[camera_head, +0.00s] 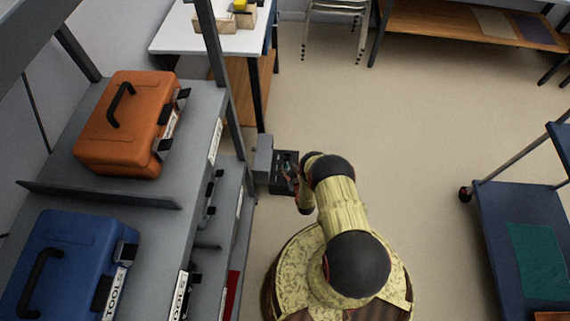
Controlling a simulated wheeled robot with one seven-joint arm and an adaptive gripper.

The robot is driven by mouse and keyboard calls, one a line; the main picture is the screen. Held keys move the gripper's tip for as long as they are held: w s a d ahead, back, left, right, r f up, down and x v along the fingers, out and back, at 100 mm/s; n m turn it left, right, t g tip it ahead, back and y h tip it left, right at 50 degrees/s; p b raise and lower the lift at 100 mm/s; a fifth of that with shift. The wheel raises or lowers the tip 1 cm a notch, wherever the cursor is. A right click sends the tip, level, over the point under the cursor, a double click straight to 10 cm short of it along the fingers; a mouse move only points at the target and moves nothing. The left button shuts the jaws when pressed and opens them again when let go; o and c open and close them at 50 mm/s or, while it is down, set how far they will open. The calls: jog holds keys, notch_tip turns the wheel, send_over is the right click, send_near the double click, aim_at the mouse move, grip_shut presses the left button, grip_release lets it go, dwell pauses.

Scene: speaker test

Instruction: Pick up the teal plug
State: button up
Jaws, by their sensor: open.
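My gripper (288,174) is in the middle of the head view, at the end of my yellow and black arm. It is small, dark and partly hidden by my own wrist, and its jaws are open. It is close to a grey box (263,152) and a dark tray-like part beside the shelf unit. I cannot tell whether it touches either. I cannot make out a teal plug for sure; a small dark bluish spot beside the gripper is too small to identify.
A grey shelf unit (165,232) on the left holds an orange toolbox (128,140) and a blue toolbox (60,270). A white table (180,38) stands behind. A blue cart (497,222) with a teal mat (537,258) stands right. The floor between is clear.

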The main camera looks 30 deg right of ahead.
aim_at(287, 165)
jog(key=b+x, duration=0.1)
jog(key=x, duration=0.2)
jog(key=b+x, duration=0.2)
jog(key=x, duration=0.1)
jog(key=shift+a+f, duration=0.1)
jog(key=shift+f, duration=0.15)
jog(key=shift+r, duration=0.1)
jog(key=shift+c, duration=1)
grip_shut()
